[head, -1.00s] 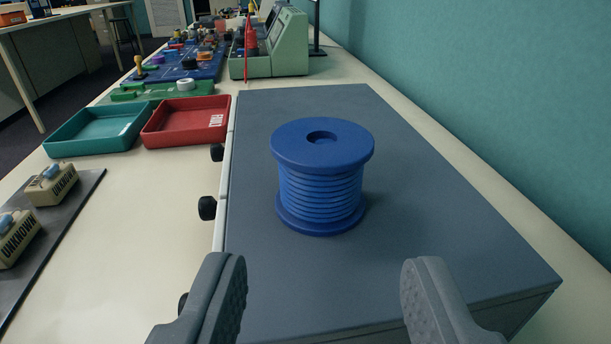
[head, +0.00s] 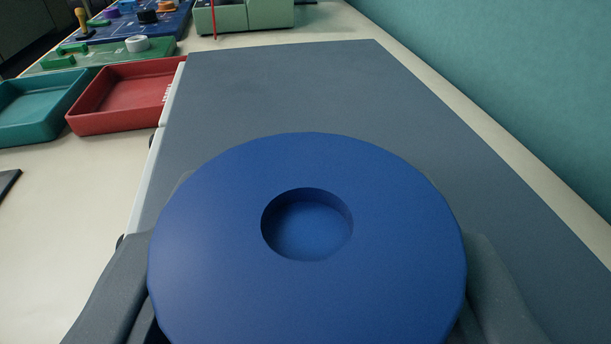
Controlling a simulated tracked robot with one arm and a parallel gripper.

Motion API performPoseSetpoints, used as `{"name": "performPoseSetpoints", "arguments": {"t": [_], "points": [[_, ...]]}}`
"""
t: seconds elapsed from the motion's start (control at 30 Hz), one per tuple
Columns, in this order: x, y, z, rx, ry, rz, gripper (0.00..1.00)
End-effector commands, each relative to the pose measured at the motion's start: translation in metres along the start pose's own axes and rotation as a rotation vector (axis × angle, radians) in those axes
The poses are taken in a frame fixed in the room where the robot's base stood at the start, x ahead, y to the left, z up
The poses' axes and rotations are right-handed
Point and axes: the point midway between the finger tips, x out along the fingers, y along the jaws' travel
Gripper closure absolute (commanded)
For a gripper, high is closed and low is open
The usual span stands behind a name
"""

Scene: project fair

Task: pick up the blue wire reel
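The blue wire reel (head: 390,230) stands upright, large and close in the lower middle of the head view. Its round top flange with a central hole faces me. The flange hides the wound wire and lower flange. My gripper (head: 308,270) is around the reel, with one dark grey finger at its left side and one at its right. The fingers are spread wide, and the flange covers their inner faces and tips. I cannot see whether they touch the reel.
The reel is over a grey box top (head: 300,85), clear beyond it. A red tray (head: 120,120) and a teal tray (head: 30,135) sit to the left. A green device (head: 245,15) stands at the back. A teal wall (head: 510,80) runs along the right.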

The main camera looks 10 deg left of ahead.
Motion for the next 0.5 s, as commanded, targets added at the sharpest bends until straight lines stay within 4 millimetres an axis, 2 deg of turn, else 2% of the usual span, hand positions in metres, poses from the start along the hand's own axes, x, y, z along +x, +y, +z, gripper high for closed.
{"name": "performPoseSetpoints", "arguments": {"t": [0.13, 0.37, 0.4, 0.5], "points": [[0.0137, 0.0002, -0.0008, -0.002, 0.002, 0.001, 0.56], [0.0154, -0.0001, -0.001, -0.001, 0.001, 0.001, 0.56], [0.0154, -0.0001, -0.001, -0.001, 0.001, 0.001, 0.59], [0.0153, -0.0001, -0.0009, -0.001, 0.001, 0.001, 0.87]]}}
